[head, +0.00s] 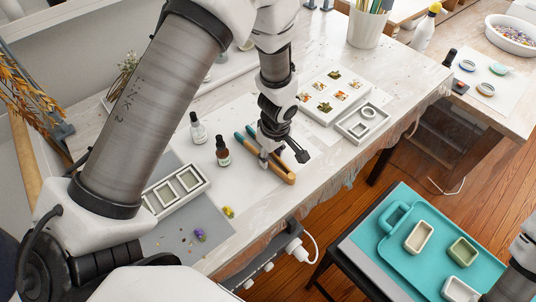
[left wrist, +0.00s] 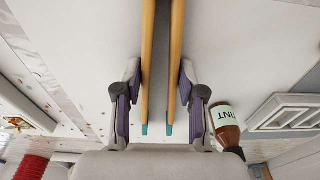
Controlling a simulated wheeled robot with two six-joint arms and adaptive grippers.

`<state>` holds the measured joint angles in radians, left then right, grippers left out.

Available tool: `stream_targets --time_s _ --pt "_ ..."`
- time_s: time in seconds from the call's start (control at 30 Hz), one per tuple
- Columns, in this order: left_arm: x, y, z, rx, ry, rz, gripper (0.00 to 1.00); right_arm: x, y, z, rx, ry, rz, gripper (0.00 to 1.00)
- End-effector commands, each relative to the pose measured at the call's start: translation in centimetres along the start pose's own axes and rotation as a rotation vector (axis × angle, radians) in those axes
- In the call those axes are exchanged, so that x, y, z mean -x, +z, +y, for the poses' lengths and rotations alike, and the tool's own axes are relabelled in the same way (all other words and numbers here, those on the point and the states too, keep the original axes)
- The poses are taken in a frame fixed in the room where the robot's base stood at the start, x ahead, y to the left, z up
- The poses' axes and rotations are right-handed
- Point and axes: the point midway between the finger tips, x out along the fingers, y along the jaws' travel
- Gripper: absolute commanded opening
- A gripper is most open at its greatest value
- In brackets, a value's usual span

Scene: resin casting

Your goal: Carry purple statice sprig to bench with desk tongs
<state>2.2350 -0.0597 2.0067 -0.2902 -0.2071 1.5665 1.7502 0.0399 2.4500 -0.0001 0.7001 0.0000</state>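The purple statice sprig (head: 200,235) lies on the grey mat at the near left of the white bench (head: 415,92). The desk tongs (head: 287,177) are two wooden arms with teal ends, lying on the bench's white sheet under my left gripper (head: 277,155). In the left wrist view, the tongs (left wrist: 147,60) run between the fingers of my left gripper (left wrist: 160,78), teal ends towards the wrist. My right gripper is out of view.
A dark brown bottle (head: 222,151) and a clear bottle (head: 198,129) stand left of the gripper. A yellow sprig (head: 229,212) lies near the purple one. A teal tray (head: 397,253) with small moulds is at lower right.

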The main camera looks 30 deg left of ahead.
Motion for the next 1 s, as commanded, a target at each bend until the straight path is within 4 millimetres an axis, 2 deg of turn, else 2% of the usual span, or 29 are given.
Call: stream_targets --time_s 0.17,0.27,0.8,0.9,1.0 --pt "0.0 0.0 0.0 0.000 0.000 0.000 0.35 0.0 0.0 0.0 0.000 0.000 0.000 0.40" --pt "0.6 -0.1 0.0 0.000 0.000 0.000 0.35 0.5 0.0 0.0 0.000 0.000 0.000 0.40" --pt "10.4 -1.0 0.0 0.000 0.001 0.000 0.35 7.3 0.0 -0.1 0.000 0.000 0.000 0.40" --pt "11.8 -1.2 0.0 0.000 0.001 0.000 0.35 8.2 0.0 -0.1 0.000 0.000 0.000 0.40" --pt "12.1 -1.2 0.0 0.000 -0.001 0.000 0.35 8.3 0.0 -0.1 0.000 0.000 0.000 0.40"
